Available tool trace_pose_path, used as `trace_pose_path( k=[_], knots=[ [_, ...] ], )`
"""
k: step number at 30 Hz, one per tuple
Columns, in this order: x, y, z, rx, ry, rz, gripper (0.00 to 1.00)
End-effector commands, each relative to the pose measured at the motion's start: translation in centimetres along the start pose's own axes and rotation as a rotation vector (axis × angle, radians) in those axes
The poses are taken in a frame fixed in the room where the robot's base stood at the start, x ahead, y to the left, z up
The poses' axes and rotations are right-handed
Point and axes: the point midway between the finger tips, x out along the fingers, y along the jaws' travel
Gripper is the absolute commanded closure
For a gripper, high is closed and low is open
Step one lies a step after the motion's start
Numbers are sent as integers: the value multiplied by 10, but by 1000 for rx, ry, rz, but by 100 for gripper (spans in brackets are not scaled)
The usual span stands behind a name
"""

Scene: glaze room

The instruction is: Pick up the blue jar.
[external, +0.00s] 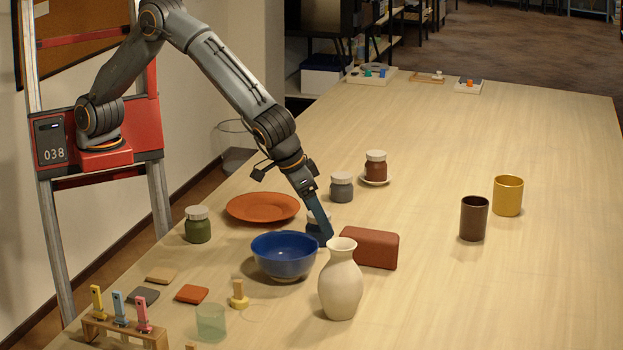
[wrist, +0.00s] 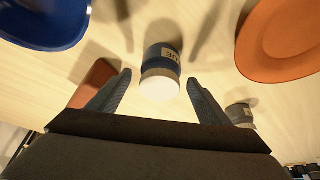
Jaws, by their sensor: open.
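The blue jar (wrist: 162,55) has a white lid and a pale label with dark letters. In the wrist view it stands between and just beyond the fingertips, with a gap on each side. My gripper (wrist: 160,78) is open and empty. In the external view my gripper (external: 319,232) reaches down to the table behind the blue bowl, and the fingers hide most of the blue jar.
A blue bowl (external: 285,262), white vase (external: 341,285) and red-brown block (external: 372,248) stand close by. An orange plate (external: 262,207), grey jar (external: 341,188), green jar (external: 198,228) and brown jar (external: 375,164) lie around. The table's right side is mostly clear beyond two cups (external: 474,220).

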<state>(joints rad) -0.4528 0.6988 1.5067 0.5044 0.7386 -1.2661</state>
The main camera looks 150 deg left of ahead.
Motion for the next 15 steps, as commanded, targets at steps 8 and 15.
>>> trace_pose_path(
  k=[8, 15],
  knots=[
    [4, 0, 0, 1, 1, 1, 29],
    [4, 0, 0, 1, 1, 1, 66]
  ],
)
